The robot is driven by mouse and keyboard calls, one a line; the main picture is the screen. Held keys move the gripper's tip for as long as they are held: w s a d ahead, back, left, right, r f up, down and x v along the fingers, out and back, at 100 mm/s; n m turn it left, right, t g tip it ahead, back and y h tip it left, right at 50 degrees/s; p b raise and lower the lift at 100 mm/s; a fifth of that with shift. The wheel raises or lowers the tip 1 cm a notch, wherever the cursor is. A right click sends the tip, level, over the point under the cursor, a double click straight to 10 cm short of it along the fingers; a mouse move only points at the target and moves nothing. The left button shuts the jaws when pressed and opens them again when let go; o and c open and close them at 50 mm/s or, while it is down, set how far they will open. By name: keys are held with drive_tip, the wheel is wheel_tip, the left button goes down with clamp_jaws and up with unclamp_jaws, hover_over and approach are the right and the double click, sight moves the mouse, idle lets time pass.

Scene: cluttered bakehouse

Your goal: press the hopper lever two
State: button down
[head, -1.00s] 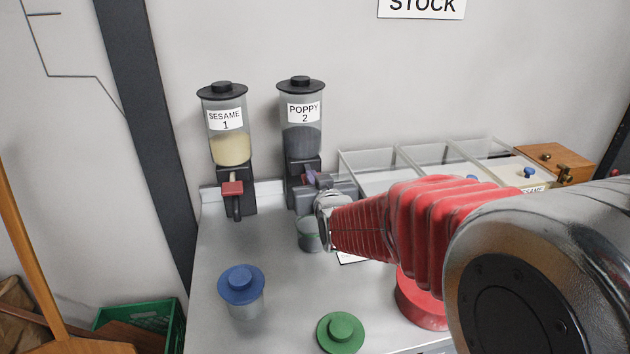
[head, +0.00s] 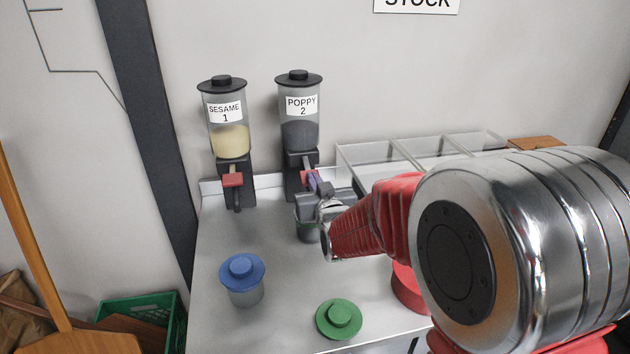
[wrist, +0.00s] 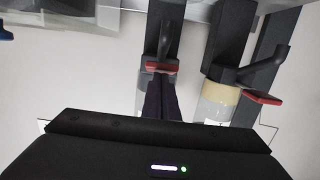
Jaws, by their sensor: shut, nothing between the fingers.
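The poppy hopper, labelled 2 (head: 299,128), stands at the back wall with dark seed inside. Its red lever (head: 308,177) is at the front, partly covered by my gripper; it also shows in the wrist view (wrist: 162,68). My gripper (head: 315,182) is shut and empty. Its dark fingertips (wrist: 161,82) are right at the red lever, overlapping its edge in the wrist view; I cannot tell for sure whether they touch. A small jar (head: 307,231) stands below the hopper, partly hidden by my gripper.
The sesame hopper, labelled 1 (head: 229,138), stands to the left with its own red lever (head: 233,180). A blue-lidded jar (head: 243,279) and a green lid (head: 339,319) are on the counter (head: 215,329). Clear bins (head: 365,155) stand at the back right, partly behind my arm.

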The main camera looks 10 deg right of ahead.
drive_tip(key=s+d+r, duration=0.1)
drive_tip(key=s+r, duration=0.1)
drive_tip(key=s, duration=0.9)
drive_tip(key=shift+d+r, duration=0.2)
drive_tip(key=shift+r, duration=0.15)
idle(0.6)
